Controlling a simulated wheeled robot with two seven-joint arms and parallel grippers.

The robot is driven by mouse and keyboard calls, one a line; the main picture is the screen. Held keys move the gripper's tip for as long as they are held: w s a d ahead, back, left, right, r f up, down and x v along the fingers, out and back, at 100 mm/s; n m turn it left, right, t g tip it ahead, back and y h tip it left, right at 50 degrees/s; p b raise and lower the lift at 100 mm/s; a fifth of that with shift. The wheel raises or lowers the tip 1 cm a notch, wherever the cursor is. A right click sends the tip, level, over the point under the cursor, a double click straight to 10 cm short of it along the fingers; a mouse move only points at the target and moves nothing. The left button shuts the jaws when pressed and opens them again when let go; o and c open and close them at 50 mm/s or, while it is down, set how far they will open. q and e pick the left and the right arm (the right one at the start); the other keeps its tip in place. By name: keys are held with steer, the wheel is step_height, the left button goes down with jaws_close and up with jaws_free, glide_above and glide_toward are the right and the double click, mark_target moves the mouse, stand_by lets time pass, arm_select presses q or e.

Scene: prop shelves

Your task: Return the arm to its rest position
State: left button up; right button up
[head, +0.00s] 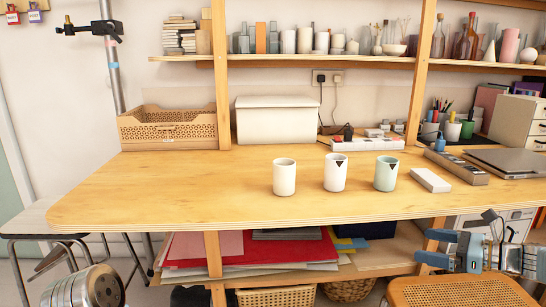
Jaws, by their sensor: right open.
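My right gripper (434,248) is at the lower right, in front of the table (200,190) and below the level of its top. Its blue-tipped fingers point left, apart and empty. It is clear of the cups. A metallic part of my left arm shows at the bottom left corner; no left fingers show. A plain white cup (284,177), a white cup with a dark triangle (335,173) and a pale green cup with a dark triangle (386,174) stand upright in a row on the table.
A wicker-seated stool (460,292) is just below my right gripper. A white block (431,180) and a closed laptop (505,160) lie on the table's right. A basket (168,127) and white box (276,120) stand at the back. The table's left half is clear.

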steer(key=s+a+f+n+g+h, duration=0.25)
steer(key=a+f, duration=0.25)
steer(key=f, duration=0.6)
steer(key=s+a+f+n+g+h, duration=0.1)
steer(key=s+a+f+n+g, duration=0.25)
steer(key=f, duration=0.65)
steer(key=s+a+f+n+g+h, duration=0.1)
steer(key=s+a+f+n+g, duration=0.1)
steer(key=a+f, duration=0.65)
steer(key=s+a+f+n+h, duration=0.1)
steer(key=s+a+f+n, duration=0.4)
steer(key=s+n, duration=0.3)
steer(key=s+a+f+n+g+h, duration=0.1)
steer(key=s+a+f+n, duration=0.4)
steer(key=s+f+n, duration=0.3)
steer(key=shift+a+f+n+h, duration=0.15)
steer(key=shift+f+n+h, duration=0.15)
steer(key=shift+h, duration=0.05)
